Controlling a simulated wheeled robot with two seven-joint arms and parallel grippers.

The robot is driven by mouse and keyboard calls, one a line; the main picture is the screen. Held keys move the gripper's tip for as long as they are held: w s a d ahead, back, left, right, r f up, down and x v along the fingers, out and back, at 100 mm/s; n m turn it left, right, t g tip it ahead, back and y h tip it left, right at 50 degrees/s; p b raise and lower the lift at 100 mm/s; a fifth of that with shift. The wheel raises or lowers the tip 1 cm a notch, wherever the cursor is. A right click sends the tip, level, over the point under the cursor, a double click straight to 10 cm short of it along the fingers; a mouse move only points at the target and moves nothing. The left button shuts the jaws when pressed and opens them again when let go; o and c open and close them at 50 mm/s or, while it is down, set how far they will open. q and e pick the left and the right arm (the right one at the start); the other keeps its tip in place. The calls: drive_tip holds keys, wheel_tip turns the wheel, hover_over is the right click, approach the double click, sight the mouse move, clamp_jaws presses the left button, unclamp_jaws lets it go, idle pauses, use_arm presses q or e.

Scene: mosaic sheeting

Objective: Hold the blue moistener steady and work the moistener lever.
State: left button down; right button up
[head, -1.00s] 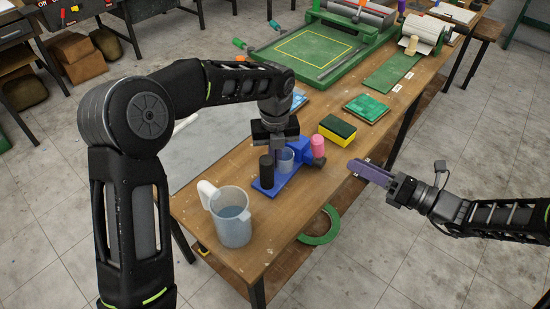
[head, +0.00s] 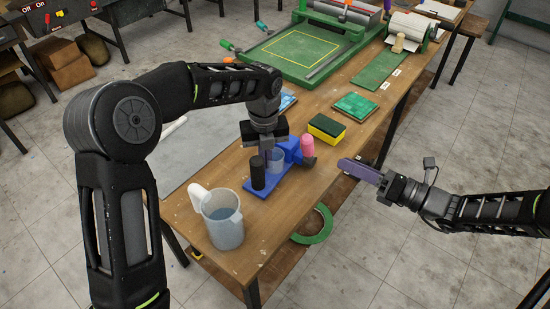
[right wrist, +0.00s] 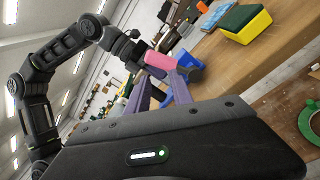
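The blue moistener (head: 254,187) stands on the wooden table with a black cylinder (head: 258,172) and a clear cup (head: 276,161) on its base. A pink cylinder (head: 307,146) with a dark end below it is at its right side; it also shows in the right wrist view (right wrist: 160,60). My left gripper (head: 267,154) points down at the moistener from above; its fingertips are too hidden to tell their opening. My right gripper (head: 345,164) has purple fingers, held apart to the right of the moistener. In the right wrist view the fingers (right wrist: 158,78) are spread toward the pink cylinder.
A jug of water (head: 223,222) stands at the near table end. A green press (head: 290,58) is further back. A green ring (head: 313,226) is below the table.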

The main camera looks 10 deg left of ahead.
sight(308, 152)
drive_tip(key=s+m, duration=0.2)
drive_tip(key=m, duration=0.1)
drive_tip(key=s+f+m, duration=0.1)
drive_tip(key=s+m, duration=0.1)
drive_tip(key=s, duration=0.1)
drive_tip(key=shift+s+f+m, duration=0.2)
drive_tip(key=shift+s+m, duration=0.1)
drive_tip(key=shift+m, duration=0.1)
clamp_jaws()
drive_tip(key=shift+s+m, duration=0.5)
drive_tip(key=shift+f, duration=0.1)
drive_tip(key=x, duration=1)
drive_tip(key=shift+a, duration=0.2)
drive_tip(key=w, duration=0.2)
drive_tip(key=w+r, duration=0.1)
drive_tip(key=shift+w+d, duration=0.3)
drive_tip(key=shift+w, duration=0.05)
